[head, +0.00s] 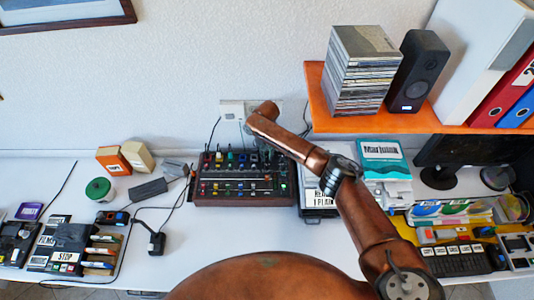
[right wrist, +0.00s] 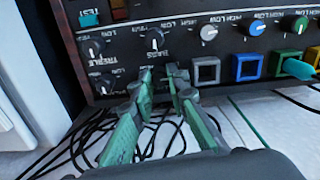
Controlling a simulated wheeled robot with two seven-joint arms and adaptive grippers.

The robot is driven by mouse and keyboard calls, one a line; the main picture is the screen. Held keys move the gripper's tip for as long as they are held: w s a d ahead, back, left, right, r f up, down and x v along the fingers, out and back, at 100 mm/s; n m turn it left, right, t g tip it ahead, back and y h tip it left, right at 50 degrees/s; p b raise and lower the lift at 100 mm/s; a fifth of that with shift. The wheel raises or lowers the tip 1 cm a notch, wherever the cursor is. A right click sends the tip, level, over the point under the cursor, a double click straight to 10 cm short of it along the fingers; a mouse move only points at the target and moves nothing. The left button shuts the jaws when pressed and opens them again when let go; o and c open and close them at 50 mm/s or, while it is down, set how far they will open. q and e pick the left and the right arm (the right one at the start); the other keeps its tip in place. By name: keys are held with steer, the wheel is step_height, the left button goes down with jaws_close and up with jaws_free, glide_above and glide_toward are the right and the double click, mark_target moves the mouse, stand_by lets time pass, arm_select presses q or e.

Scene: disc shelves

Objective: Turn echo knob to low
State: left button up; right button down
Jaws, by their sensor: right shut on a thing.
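The dark mixer (head: 285,200) stands on the white table against the back wall. In the right wrist view its control panel (right wrist: 125,20) appears with upside-down labels, including bass and treble. My right gripper (right wrist: 160,74) has its green fingers closed around a small dark knob at the panel's lower left, below the bass knob (right wrist: 155,38) in that view. This fits the echo knob, but the fingers mostly hide it and I cannot read its label or setting. In the head view my arm hides the fingers. My left gripper is out of view.
Beside the held knob are square-framed buttons (right wrist: 206,70) and grey, blue and green knobs. Loose black cables (right wrist: 70,145) lie behind the mixer. An orange shelf (head: 430,120) with discs and a speaker overhangs on the right. The table (head: 215,235) is clear in front of the mixer.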

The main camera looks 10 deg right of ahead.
mark_target(267, 157)
steer(key=shift+n, duration=0.3)
steer(key=c, duration=1.9)
jaws_free()
step_height(267, 157, up, 12)
